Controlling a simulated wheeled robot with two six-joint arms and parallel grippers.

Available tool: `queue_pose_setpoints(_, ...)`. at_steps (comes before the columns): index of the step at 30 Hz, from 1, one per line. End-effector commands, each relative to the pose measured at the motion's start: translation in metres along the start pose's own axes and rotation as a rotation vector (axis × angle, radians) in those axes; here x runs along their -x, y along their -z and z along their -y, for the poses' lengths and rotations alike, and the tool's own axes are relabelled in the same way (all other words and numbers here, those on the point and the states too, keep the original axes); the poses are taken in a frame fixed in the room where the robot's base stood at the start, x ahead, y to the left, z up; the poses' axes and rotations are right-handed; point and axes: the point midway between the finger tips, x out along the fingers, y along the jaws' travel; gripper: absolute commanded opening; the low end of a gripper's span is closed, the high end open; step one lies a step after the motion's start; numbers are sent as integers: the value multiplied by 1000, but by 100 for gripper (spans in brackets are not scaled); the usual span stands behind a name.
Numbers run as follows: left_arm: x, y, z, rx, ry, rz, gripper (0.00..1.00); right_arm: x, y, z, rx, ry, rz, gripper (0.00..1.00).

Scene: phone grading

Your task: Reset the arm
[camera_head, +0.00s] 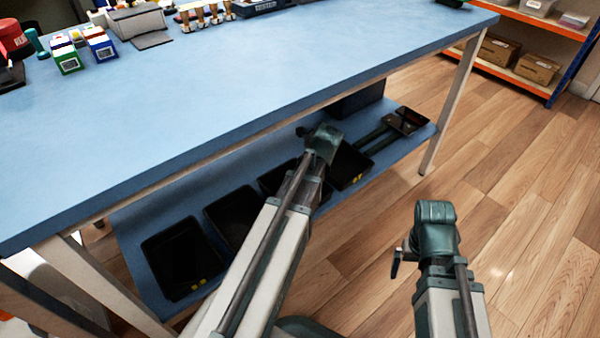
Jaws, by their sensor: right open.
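My right arm reaches up from the lower right over the floor, clear of the table. Its gripper (397,262) is mostly hidden behind the wrist; a dark finger part shows on the left side, with nothing seen in it. It is open. My left arm (262,255) reaches from the bottom middle up to the table's front edge, and its wrist (322,143) covers part of the lower shelf. The left gripper is mostly hidden behind that wrist, so its jaws cannot be made out.
The blue table (260,85) has coloured boxes (68,60) and a grey stand (138,22) at the back. Its lower shelf (130,235) holds several black trays (180,258) and a dark phone-like slab (405,120). An orange rack (545,20) stands at the back right. The wooden floor (530,200) is clear.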

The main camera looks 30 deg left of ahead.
Motion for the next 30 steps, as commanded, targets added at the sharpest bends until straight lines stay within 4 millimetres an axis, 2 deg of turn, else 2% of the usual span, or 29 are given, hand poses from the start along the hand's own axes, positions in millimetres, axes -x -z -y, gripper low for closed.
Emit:
queue_pose_setpoints(1,14,-2,0,-1,0,0,100,13,-1,-1,1,0,0,100)
queue_pose_setpoints(3,20,-2,-1,1,0,0,100,19,-1,-2,4,0,0,100)
queue_pose_setpoints(9,25,0,0,1,-1,0,100,23,-1,-2,6,0,0,100)
queue_pose_setpoints(22,19,0,0,1,0,0,100,18,-1,-2,5,0,0,100)
queue_pose_setpoints(30,-3,2,0,1,0,0,100,-4,0,0,1,0,0,100)
